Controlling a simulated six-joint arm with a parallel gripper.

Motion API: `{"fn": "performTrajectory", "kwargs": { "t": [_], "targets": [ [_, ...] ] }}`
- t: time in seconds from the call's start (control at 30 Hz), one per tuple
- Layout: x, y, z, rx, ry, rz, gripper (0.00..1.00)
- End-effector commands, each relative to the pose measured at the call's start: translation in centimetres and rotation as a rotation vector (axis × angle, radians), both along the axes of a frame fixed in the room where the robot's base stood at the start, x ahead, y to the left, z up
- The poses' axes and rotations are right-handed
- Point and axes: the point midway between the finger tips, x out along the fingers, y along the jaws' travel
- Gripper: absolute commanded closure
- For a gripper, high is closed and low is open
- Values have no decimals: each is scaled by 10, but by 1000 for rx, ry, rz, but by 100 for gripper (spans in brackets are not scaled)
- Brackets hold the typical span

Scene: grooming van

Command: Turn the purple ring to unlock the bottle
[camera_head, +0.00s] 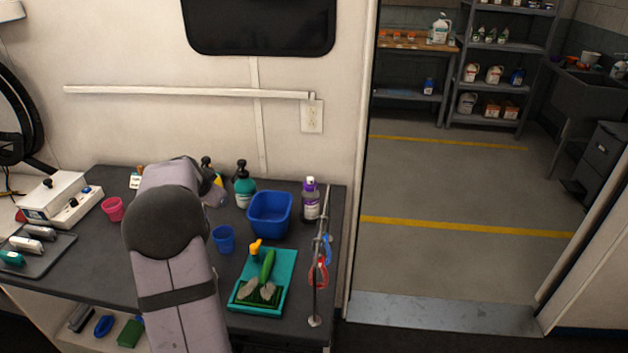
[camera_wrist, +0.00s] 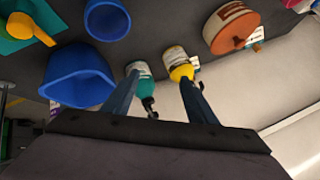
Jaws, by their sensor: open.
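The bottle (camera_head: 310,205) with a purple top stands upright at the right of the dark counter in the head view, just right of a blue tub. The purple ring (camera_head: 310,184) is around its neck under a pale cap; its exact turn is too small to tell. My gripper (camera_wrist: 161,80) is open in the wrist view, its two fingers apart. A teal pump bottle and a yellow-topped bottle show beyond the fingertips, with no clear contact. In the head view my arm hides most of the gripper, which is left of the purple-topped bottle.
The blue tub (camera_head: 270,228) and teal pump bottle (camera_head: 244,189) stand left of the purple-topped bottle. A metal rail (camera_head: 318,262) with hanging loops is in front of it. A blue cup (camera_head: 223,240) and teal tray (camera_head: 287,283) with a green brush are nearer.

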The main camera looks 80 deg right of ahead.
Motion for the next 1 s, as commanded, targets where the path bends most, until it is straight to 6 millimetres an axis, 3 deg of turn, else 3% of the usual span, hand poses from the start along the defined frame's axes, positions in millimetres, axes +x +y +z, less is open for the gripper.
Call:
{"fn": "performTrajectory", "kwargs": {
  "t": [0.03, 0.13, 0.27, 0.37, 0.57, 0.77, 0.83, 1.0],
  "targets": [
    [-6, -20, 22, -62, -104, -30, 48],
    [-22, -54, 71, -202, -283, -89, 48],
    [-39, -77, 62, -359, -226, -27, 48],
    [-67, -95, 62, -503, -144, -19, 48],
    [-152, -116, 62, -766, 145, -99, 48],
    [-243, -109, 59, -890, 510, -239, 48],
    [-244, -105, 33, -874, 551, -252, 48],
    [-245, -98, -8, -816, 591, -275, 48]
  ]
}}
